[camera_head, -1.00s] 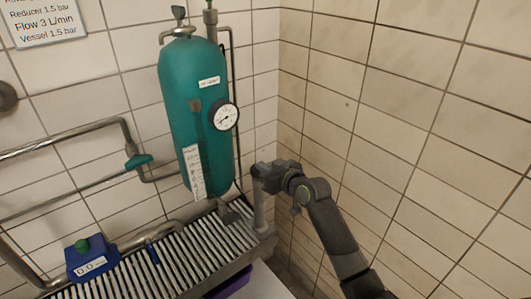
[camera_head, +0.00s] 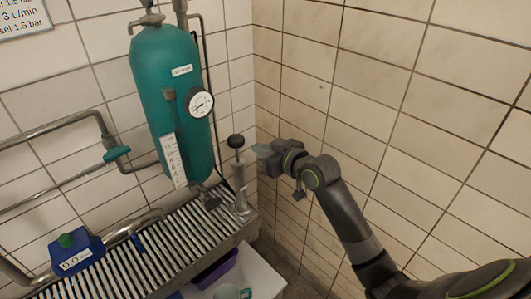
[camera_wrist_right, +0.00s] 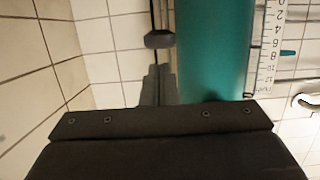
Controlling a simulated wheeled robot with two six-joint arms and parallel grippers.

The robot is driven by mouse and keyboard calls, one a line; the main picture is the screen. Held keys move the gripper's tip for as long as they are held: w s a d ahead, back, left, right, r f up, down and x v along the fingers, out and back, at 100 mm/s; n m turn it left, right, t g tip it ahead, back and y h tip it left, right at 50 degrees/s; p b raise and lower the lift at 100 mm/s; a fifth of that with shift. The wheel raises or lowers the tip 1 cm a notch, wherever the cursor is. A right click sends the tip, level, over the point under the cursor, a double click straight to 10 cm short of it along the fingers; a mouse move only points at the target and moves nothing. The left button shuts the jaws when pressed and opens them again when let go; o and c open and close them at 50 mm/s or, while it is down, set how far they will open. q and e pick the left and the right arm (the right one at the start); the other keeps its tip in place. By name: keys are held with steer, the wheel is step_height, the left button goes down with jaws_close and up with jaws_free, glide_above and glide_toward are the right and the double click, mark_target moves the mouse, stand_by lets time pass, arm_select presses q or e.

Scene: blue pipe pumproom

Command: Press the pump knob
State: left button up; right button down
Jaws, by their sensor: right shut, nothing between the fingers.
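The black pump knob (camera_head: 236,141) sits on top of a thin rod above the upright grey pump cylinder (camera_head: 241,192), at the right end of the slatted rack. In the right wrist view the knob (camera_wrist_right: 159,40) appears just beyond the fingertips, near the top middle. My right gripper (camera_head: 261,151) is shut and empty, just right of the knob at about its height in the head view. Its closed fingers (camera_wrist_right: 158,84) point toward the knob in the right wrist view. I cannot tell whether they touch it; a small gap shows. My left gripper is not in view.
A green tank (camera_head: 172,100) with a gauge (camera_head: 200,103) stands left of the pump. Tiled walls meet behind it. A blue box with a green button (camera_head: 66,240) sits on the slatted rack (camera_head: 150,262). A purple bin (camera_head: 215,268) is below.

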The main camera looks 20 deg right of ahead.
steer(key=shift+v, duration=0.8)
stand_by(1.1)
steer(key=r, duration=0.4)
steer(key=r+b, duration=0.1)
steer(key=r, duration=0.1)
steer(key=shift+w+a, duration=0.1)
steer(key=shift+w, duration=0.3)
